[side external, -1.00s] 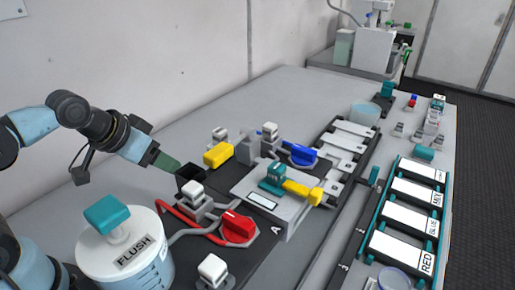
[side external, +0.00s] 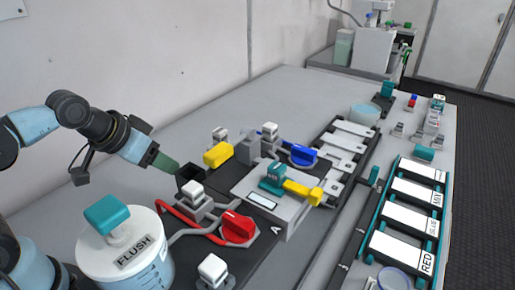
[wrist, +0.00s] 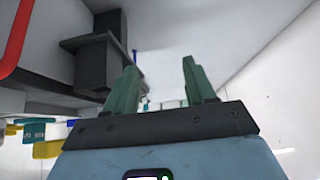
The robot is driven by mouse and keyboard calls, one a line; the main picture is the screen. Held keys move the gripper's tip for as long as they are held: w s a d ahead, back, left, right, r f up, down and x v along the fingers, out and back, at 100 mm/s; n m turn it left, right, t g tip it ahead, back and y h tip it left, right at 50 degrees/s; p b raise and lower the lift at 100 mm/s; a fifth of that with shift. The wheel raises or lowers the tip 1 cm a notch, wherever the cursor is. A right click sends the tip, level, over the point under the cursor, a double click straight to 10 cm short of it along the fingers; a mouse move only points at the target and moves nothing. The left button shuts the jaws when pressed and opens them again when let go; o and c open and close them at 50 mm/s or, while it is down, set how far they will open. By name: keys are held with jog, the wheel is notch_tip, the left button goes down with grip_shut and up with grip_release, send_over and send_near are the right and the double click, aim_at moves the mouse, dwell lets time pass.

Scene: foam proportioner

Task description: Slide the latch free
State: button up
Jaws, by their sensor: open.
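My gripper (side external: 172,168) is at the left of the black work plate, pointing right and down, with green fingers. In the wrist view its two fingers (wrist: 160,70) stand apart with nothing between them. A grey unit marked A (side external: 262,200) carries a teal knob (side external: 272,179) and a yellow handle (side external: 303,193). I cannot tell which part is the latch.
A red knob (side external: 238,228) with red tubing is near the front. A yellow block (side external: 218,155) and a blue knob (side external: 303,155) are behind. The white FLUSH tank (side external: 122,262) stands below my arm. A teal rack (side external: 400,218) of labelled white panels is at right.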

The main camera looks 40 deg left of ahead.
jog(key=w+r+m, duration=0.1)
jog(key=m, duration=0.1)
jog(key=w+r+m+g, duration=0.1)
jog(key=m, duration=0.1)
jog(key=w+r+m, duration=0.1)
jog(key=m, duration=0.1)
jog(key=shift+d+g, duration=0.25)
jog(key=shift+g, duration=0.15)
jog(key=shift+c, duration=0.2)
notch_tip(320, 180, up, 14)
jog(key=m+g, duration=0.5)
jog(key=m, duration=0.7)
send_over(313, 189)
jog(key=shift+f, duration=6.1)
grip_shut()
